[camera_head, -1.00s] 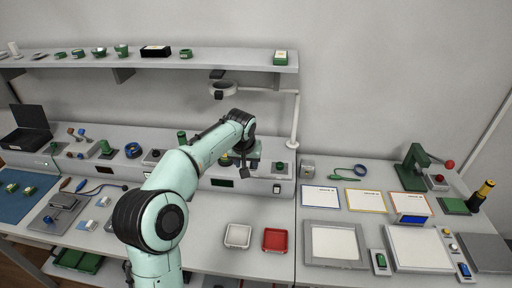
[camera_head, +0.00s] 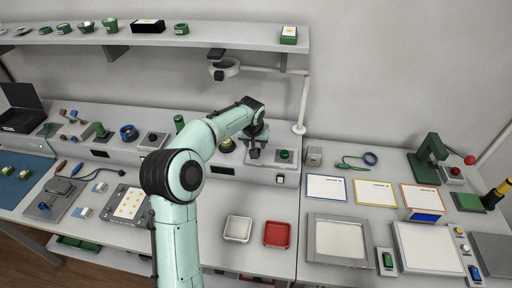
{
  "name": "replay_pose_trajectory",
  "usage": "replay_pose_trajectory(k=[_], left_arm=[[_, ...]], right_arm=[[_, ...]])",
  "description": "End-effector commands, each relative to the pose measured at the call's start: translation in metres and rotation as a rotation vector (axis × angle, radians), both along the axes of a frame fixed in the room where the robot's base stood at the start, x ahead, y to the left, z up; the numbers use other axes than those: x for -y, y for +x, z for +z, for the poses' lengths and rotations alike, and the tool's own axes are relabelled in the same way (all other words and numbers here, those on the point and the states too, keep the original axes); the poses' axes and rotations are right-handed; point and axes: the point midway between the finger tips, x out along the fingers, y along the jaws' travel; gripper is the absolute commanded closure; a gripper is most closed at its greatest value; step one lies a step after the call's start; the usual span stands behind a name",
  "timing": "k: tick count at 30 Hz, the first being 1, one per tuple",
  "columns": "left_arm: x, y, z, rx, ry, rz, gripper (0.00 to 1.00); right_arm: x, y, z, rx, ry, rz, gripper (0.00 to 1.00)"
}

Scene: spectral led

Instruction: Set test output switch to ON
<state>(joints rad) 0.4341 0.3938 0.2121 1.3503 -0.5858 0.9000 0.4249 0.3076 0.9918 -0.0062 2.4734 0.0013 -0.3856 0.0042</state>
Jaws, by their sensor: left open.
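The long grey bench console (camera_head: 205,163) stands along the back of the left table. On its right part are a dark display (camera_head: 222,170), a green knob (camera_head: 285,155) on a dark plate, and a small dark switch-like part (camera_head: 280,179) on the front face. I cannot read any label or tell which position a switch is in. My left gripper (camera_head: 254,153) points down over the console, left of the green knob and apart from it. It is open, with nothing seen in it. My left arm hides part of the console. My right gripper is out of view.
A magnifier lamp (camera_head: 224,69) on a white post (camera_head: 303,105) stands just behind and right of my gripper. A shelf (camera_head: 200,39) runs above. A white tray (camera_head: 238,229) and a red tray (camera_head: 277,234) lie in front, with clear tabletop around them.

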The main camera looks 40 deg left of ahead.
Motion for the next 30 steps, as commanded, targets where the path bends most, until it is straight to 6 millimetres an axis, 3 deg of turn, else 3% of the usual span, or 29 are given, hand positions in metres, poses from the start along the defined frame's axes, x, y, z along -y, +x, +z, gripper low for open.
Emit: replay_pose_trajectory(k=[3,9,20,21,25,30], left_arm=[[-0.004,0.008,-0.02,-0.002,-0.001,0.0,0.52],[-0.009,0.016,-0.041,0.001,0.0,0.001,0.52],[-0.01,0.017,-0.046,0.001,0.0,0.0,0.52],[-0.01,0.017,-0.046,0.001,0.0,0.0,0.59],[-0.01,0.017,-0.046,0.001,0.0,0.0,1.0],[-0.01,0.018,-0.046,-0.002,0.0,0.001,1.0]], right_arm=[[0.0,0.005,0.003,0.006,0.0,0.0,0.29],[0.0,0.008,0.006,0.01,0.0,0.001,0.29],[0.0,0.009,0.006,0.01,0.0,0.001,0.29],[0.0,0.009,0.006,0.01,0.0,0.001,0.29],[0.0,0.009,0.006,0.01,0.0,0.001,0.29],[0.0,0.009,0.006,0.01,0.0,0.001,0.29]])
